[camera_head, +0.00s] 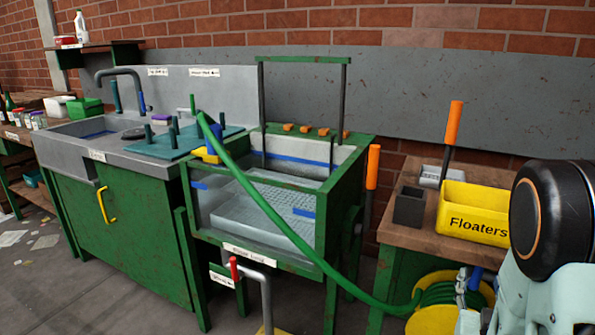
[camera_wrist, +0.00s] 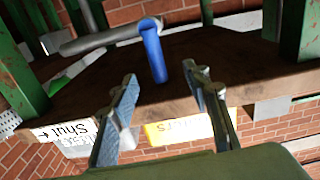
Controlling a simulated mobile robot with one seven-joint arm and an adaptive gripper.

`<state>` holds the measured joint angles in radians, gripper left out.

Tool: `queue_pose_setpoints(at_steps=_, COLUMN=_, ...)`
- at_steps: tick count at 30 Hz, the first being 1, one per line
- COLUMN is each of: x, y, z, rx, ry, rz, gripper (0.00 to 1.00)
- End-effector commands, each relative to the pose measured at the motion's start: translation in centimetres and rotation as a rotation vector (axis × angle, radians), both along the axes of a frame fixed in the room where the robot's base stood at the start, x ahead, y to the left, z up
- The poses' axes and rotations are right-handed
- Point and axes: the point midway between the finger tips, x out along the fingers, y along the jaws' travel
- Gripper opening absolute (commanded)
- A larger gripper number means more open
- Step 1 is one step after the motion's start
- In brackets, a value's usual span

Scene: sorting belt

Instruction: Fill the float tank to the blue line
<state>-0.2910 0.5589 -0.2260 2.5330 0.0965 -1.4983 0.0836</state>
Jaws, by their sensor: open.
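The float tank (camera_head: 328,225) stands in the middle of the head view, a clear-sided box in a green frame. A blue line (camera_head: 300,159) runs along its back wall, with blue marks on its front. I cannot make out a water surface. A green hose (camera_head: 262,203) runs from the reel to the tank's left rim, by a yellow clip (camera_head: 207,155). In the wrist view a blue lever (camera_wrist: 153,52) on a grey pipe (camera_wrist: 100,40) lies just beyond my gripper (camera_wrist: 160,74). My gripper is open, its fingers on either side of the lever's line; contact is not visible.
A yellow hose reel (camera_head: 437,317) sits low at right. A yellow Floaters bin (camera_head: 473,212) stands on the wooden bench (camera_head: 415,230). A red-handled drain valve (camera_head: 234,269) is below the tank's front. The wrist view shows a "Shut" label (camera_wrist: 62,131).

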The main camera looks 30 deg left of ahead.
Motion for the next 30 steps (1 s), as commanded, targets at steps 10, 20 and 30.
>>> queue_pose_setpoints(at_steps=10, x=-1.4, y=0.0, z=0.4, rx=0.0, ry=0.004, rz=-0.002, gripper=0.43)
queue_pose_setpoints(at_steps=20, x=-2.4, y=-0.1, z=0.4, rx=0.0, ry=0.004, rz=-0.002, gripper=0.43)
queue_pose_setpoints(at_steps=30, x=-3.5, y=-0.1, z=0.2, rx=0.001, ry=0.001, rz=-0.002, gripper=0.43)
